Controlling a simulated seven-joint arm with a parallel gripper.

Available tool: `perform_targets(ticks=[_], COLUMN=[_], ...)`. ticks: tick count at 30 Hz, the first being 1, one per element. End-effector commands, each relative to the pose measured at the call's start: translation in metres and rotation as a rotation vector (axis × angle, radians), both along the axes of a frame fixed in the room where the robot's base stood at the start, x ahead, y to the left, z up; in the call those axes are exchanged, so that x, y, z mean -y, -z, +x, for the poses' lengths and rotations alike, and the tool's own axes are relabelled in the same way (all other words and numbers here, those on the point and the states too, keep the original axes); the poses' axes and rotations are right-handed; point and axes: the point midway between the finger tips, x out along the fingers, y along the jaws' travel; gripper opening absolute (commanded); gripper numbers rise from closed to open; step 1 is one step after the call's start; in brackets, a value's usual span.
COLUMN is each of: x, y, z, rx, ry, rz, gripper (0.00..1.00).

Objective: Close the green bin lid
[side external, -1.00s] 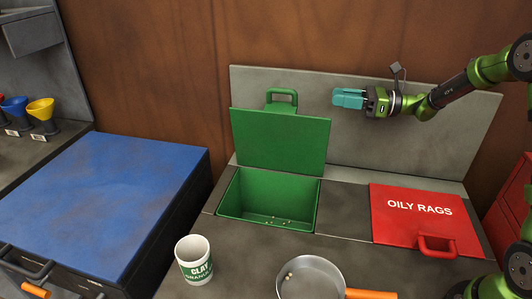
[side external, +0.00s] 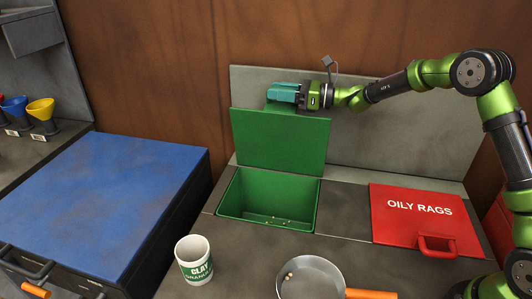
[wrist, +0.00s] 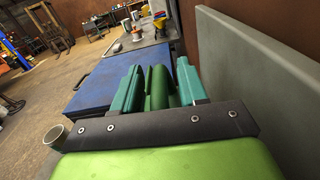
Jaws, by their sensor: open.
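The green bin lid (side external: 280,140) stands open and upright behind the green bin (side external: 268,197), which has a few small pale bits at its bottom. My gripper (side external: 284,93) is at the top edge of the lid, in front of most of the lid's handle in the side view. In the wrist view the green handle (wrist: 158,88) shows between the two teal fingers of my gripper (wrist: 157,85). The fingers are open, with a gap on either side of the handle.
A closed red lid (side external: 425,215) marked OILY RAGS lies to the right of the bin. A white mug (side external: 194,262) and a pan (side external: 311,278) with an orange handle stand in front. A grey back panel (side external: 400,130) rises behind the lid. A blue-topped cabinet (side external: 95,200) is at left.

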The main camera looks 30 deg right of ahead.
Motion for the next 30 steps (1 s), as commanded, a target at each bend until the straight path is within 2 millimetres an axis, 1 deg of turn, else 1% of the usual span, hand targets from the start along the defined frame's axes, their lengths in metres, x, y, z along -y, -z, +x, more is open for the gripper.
perform_targets(ticks=[9,11,15,17,18,30], x=[-0.0020,-0.0019,-0.0018,-0.0018,-0.0017,-0.0044], y=[-0.0002,-0.0003,-0.0002,-0.0003,-0.0002,-0.0002], z=[0.0020,0.0019,0.0018,0.0018,0.0017,-0.0015], rx=[0.001,0.001,0.001,0.001,0.001,0.011], ry=[0.000,0.000,0.000,0.000,0.000,0.000], rz=[-0.001,-0.001,-0.001,-0.001,-0.001,-0.012], gripper=[0.42,0.33,0.12,0.02,0.00,0.00])
